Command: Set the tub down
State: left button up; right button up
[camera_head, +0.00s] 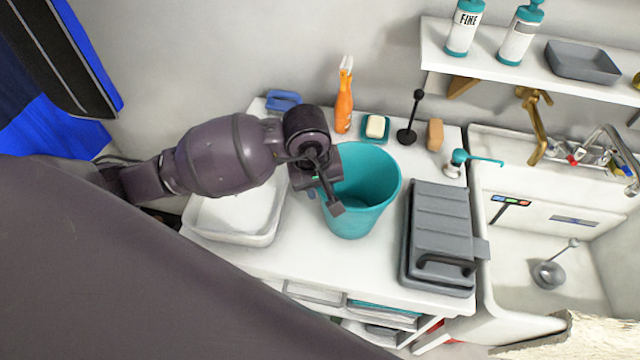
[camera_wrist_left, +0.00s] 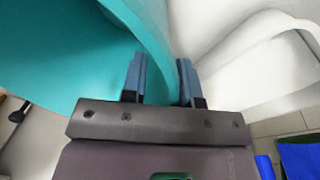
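The teal tub (camera_head: 375,212) is upright over the white counter, between a white basin and a grey case. Whether its base touches the counter is hard to tell. My left gripper (camera_head: 333,190) is at the tub's left rim. In the left wrist view the fingers (camera_wrist_left: 162,82) lie on both sides of the tub's wall (camera_wrist_left: 60,50), with little gap, and look shut on it. My right gripper is in neither view.
The white basin (camera_head: 235,238) is close on the left, the grey case (camera_head: 438,225) close on the right. Behind stand an orange spray bottle (camera_head: 344,105), a soap dish (camera_head: 375,138), a black-handled tool (camera_head: 408,132) and a brown block (camera_head: 435,134). A sink (camera_head: 510,265) is at right.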

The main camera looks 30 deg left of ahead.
pick_arm(q)
jog(key=shift+r, duration=0.1)
jog(key=shift+r, duration=0.3)
notch_tip(320, 180, up, 11)
jog(key=s, duration=0.1)
jog(key=shift+s+a+r+p, duration=0.15)
jog(key=shift+s+a+p, duration=0.2)
jog(key=shift+a+p, duration=0.1)
